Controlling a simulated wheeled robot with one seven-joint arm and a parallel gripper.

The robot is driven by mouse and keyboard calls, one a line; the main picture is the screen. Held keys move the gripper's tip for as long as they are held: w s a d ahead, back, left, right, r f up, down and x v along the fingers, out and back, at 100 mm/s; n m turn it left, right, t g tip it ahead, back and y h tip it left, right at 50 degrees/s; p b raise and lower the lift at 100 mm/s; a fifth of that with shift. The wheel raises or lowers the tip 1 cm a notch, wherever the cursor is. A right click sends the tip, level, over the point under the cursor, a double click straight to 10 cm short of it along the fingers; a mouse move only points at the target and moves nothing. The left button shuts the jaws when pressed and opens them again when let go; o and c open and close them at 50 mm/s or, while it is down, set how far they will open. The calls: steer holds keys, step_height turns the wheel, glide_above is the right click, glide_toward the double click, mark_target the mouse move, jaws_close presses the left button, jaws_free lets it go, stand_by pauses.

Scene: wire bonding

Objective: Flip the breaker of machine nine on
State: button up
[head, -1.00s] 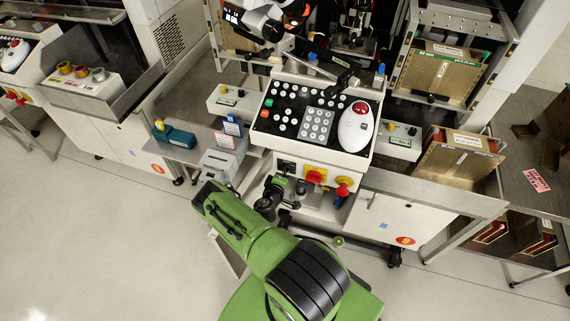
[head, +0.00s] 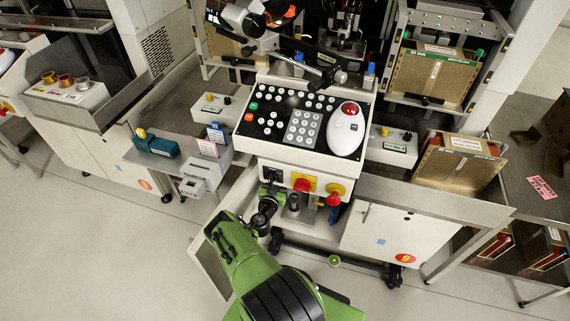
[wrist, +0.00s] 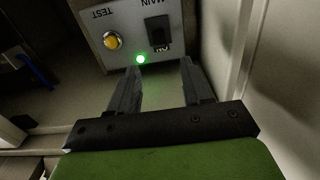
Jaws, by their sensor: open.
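The breaker (wrist: 158,32), a black rocker switch marked MAIN, is set in a pale grey box (wrist: 95,18) at the top of the wrist view. A yellow TEST button (wrist: 112,40) is to its left, and a small lit green lamp (wrist: 140,59) is below. My gripper (wrist: 160,67) is open and empty. Its two fingertips are just below the switch in the picture, spread to either side of it; I cannot tell whether they touch the box. In the head view my arm reaches low under the machine's console (head: 307,165), and the breaker cannot be made out.
A pale upright panel (wrist: 235,45) stands close to the right of my gripper in the wrist view. A white cabinet (head: 385,235) is farther right. Open floor (head: 90,250) lies left.

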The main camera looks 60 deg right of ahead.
steer(key=w+d+b, duration=0.1)
steer(key=d+b, duration=0.1)
steer(key=d, duration=0.6)
steer(key=shift+w, duration=0.15)
